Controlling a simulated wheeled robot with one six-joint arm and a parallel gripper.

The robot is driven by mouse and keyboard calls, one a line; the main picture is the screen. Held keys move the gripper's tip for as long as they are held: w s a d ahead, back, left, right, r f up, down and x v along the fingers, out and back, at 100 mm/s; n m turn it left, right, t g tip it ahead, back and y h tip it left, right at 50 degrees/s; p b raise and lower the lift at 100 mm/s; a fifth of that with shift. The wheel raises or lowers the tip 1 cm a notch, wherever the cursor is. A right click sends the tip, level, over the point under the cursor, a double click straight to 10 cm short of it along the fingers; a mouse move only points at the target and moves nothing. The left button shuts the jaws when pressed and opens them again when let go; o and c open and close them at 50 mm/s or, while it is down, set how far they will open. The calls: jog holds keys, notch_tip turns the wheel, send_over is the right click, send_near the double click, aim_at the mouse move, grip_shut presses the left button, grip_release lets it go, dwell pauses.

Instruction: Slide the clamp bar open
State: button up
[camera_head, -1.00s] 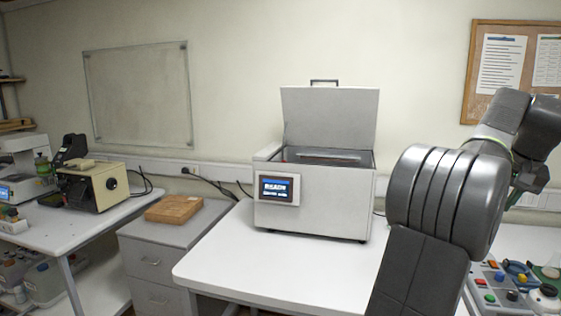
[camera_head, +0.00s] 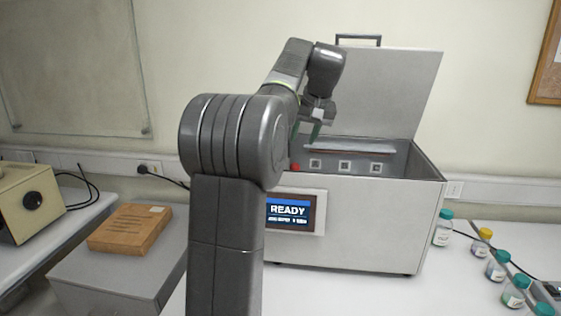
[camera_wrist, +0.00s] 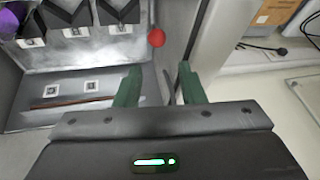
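The open grey machine (camera_head: 350,225) has a round red knob (camera_head: 295,167) inside its chamber near the left end. The red knob also shows in the wrist view (camera_wrist: 156,38), beyond my fingertips. A long pale bar with a reddish-brown edge (camera_head: 350,149) runs along the chamber's back; I cannot tell whether it or a part at the knob is the clamp bar. My gripper (camera_head: 306,131) hangs above the chamber's left end, fingers down. In the wrist view my gripper (camera_wrist: 160,83) has its two green fingers apart with nothing between them.
The machine's lid (camera_head: 385,95) stands raised behind the chamber. Dark angled holders (camera_wrist: 65,18) with square tags line the chamber, with something purple (camera_wrist: 8,25) at one end. The chamber wall stands close to my fingers. Several capped bottles (camera_head: 497,265) stand on the table at right.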

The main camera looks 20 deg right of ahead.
aim_at(296, 164)
jog(key=x, duration=0.8)
jog(key=p+x, duration=0.1)
jog(key=x, duration=0.3)
jog(key=shift+s+f, duration=0.25)
jog(key=shift+f, duration=0.3)
jog(key=shift+c, duration=0.5)
